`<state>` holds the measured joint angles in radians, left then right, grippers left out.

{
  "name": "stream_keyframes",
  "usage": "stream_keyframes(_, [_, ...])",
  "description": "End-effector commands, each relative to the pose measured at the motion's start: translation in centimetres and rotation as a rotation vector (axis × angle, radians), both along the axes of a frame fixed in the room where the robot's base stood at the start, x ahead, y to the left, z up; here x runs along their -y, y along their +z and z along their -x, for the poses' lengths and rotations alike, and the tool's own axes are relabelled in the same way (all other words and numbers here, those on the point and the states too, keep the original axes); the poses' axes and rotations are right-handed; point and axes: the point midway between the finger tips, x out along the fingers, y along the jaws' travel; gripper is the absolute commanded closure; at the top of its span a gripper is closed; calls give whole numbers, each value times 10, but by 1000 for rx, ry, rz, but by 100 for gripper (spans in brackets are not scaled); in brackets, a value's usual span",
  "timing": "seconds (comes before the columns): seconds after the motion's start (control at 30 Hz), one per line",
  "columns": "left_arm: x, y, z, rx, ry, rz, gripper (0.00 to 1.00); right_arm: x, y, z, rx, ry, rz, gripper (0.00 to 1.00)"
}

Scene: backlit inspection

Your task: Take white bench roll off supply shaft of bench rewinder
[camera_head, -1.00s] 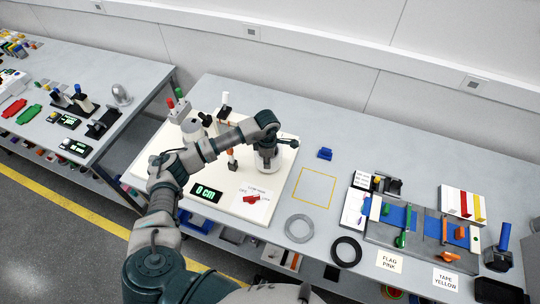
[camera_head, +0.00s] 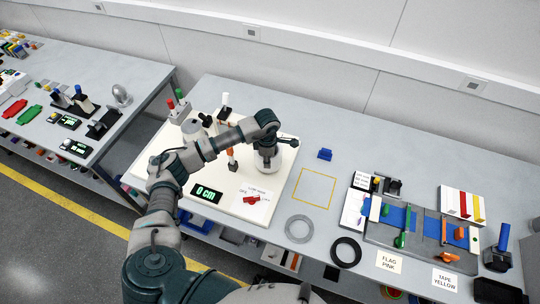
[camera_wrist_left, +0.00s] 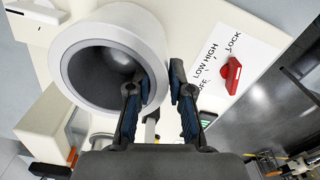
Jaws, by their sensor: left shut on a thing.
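The white bench roll (camera_wrist_left: 140,28) is large in the left wrist view, a thick pale ring with a dark grey bore. In the head view it shows (camera_head: 266,163) below my wrist, partly covered. My left gripper (camera_wrist_left: 157,85) is shut on its wall, one finger at the bore and the other outside. The supply shaft is hidden. The bench rewinder has a cream base (camera_head: 150,168), a display (camera_head: 206,193) reading 0 cm and a red knob (camera_head: 252,199), which also shows in the left wrist view (camera_wrist_left: 231,76) near the LOCK lettering. My right gripper is out of view.
Red and green-topped posts (camera_head: 176,103) stand at the rewinder's back left. A yellow outlined square (camera_head: 315,187) is empty to its right. A grey ring (camera_head: 299,228) and black ring (camera_head: 346,251) lie near the front edge. A blue block (camera_head: 325,154) stands behind the square.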

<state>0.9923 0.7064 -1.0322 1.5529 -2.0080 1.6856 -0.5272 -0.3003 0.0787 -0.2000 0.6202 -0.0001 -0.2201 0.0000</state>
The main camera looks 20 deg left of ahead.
Motion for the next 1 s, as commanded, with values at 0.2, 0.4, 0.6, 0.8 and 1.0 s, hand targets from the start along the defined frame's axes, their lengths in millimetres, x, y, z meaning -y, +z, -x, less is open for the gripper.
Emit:
stream_keyframes(0.2, [0, 12, -1, 3, 0, 1, 100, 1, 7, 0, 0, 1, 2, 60])
stream_keyframes(0.4, [0, 21, -1, 3, 0, 1, 100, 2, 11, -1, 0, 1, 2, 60])
stream_keyframes(0.6, [0, 29, -1, 3, 0, 1, 100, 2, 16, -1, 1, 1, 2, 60])
stream_keyframes(0.8, [0, 38, -1, 3, 0, 0, 100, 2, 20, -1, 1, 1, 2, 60])
stream_keyframes(1.0, [0, 46, -1, 3, 0, 0, 100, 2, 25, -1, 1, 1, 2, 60])
